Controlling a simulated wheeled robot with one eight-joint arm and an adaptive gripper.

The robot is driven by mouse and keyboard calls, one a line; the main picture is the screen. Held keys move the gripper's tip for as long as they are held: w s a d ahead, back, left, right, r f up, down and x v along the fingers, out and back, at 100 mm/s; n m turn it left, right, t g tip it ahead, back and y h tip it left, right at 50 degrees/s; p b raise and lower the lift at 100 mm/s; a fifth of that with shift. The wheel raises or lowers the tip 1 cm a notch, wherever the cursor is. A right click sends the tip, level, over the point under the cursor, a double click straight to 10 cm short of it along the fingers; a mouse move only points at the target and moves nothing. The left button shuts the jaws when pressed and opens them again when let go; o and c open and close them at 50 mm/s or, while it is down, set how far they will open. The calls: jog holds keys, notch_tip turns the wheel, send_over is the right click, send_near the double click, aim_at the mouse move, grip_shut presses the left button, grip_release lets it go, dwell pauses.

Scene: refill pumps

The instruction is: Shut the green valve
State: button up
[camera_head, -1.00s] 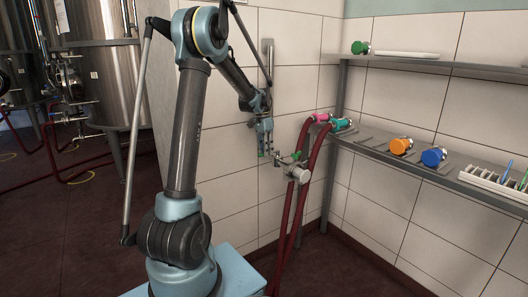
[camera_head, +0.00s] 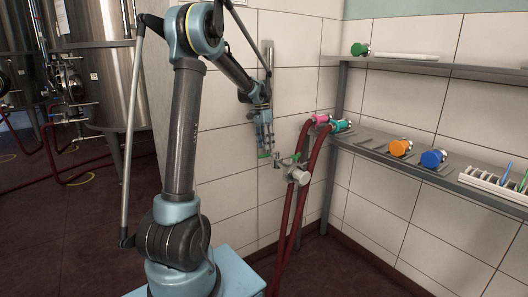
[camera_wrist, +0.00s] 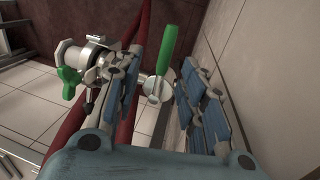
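A green lever handle (camera_wrist: 168,54) sits on a silver valve fitting (camera_wrist: 156,88) near the wall. In the head view, this green handle (camera_head: 264,155) shows just at the fingertips of my gripper (camera_head: 265,147). In the wrist view, my gripper (camera_wrist: 163,66) is open, with one blue-padded finger on each side of the lever. Gaps show between the lever and the fingers, though depth is hard to judge. A second, wing-shaped green handle (camera_wrist: 70,82) is on the same silver pipework, outside the left finger; it also shows in the head view (camera_head: 296,157).
Dark red hoses (camera_head: 286,230) hang below the fittings. A tiled wall (camera_head: 225,150) is close beside the gripper. Steel tanks stand at left.

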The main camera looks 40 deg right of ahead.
jog(key=shift+r, duration=2.8)
